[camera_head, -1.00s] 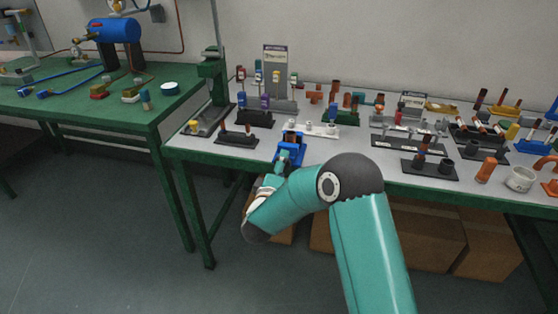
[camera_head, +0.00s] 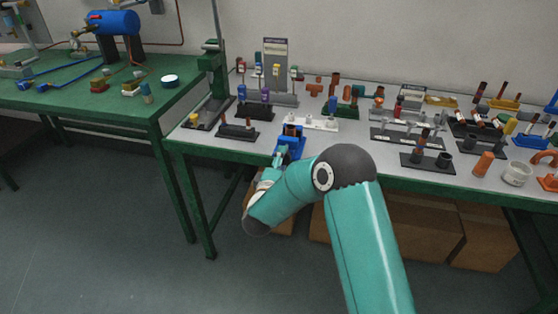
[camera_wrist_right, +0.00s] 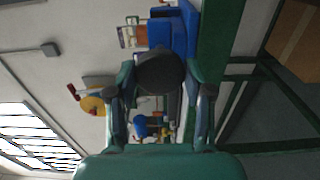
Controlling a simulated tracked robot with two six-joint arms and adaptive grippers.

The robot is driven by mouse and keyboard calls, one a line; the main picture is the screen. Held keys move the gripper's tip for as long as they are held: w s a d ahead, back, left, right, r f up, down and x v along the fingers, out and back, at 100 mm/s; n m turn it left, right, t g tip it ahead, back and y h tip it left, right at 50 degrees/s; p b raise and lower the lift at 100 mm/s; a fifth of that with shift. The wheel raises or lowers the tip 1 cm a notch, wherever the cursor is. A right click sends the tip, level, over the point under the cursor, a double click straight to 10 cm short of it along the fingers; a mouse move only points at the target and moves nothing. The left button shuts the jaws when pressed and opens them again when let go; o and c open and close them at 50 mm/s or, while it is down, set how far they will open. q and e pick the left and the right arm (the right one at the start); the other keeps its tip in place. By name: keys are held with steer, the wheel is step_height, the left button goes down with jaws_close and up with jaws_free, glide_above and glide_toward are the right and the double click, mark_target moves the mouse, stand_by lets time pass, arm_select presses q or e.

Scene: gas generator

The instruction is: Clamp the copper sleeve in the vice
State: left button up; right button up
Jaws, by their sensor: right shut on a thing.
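The blue vice (camera_head: 294,142) stands at the front edge of the grey-topped bench. A small brown piece (camera_head: 292,130), which looks like the copper sleeve, shows at its jaws; I cannot tell how tightly it is held. My right gripper (camera_head: 281,157) is at the near side of the vice. In the right wrist view, the fingers of my right gripper (camera_wrist_right: 160,98) are shut around a dark round knob (camera_wrist_right: 160,72), in front of the blue vice body (camera_wrist_right: 176,32). My left gripper is not in view.
A black stand (camera_head: 238,132) is left of the vice and a white strip holder (camera_head: 312,122) is behind it. Several fittings and racks crowd the bench to the right. A green press (camera_head: 212,70) stands at the left end. Cardboard boxes (camera_head: 420,232) are below.

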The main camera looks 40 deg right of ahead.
steer(key=shift+f, duration=0.2)
steer(key=shift+s+f+m+b, duration=0.1)
steer(key=shift+m+b, duration=0.8)
steer(key=shift+m, duration=0.1)
steer(key=shift+m+b, duration=0.35)
steer(key=shift+m, duration=0.15)
steer(key=shift+f+m+b, duration=0.1)
steer(key=shift+m+b, duration=0.8)
steer(key=shift+m, duration=0.2)
steer(key=o, duration=1.1)
steer(key=shift+o, duration=0.9)
steer(key=shift+r, duration=0.25)
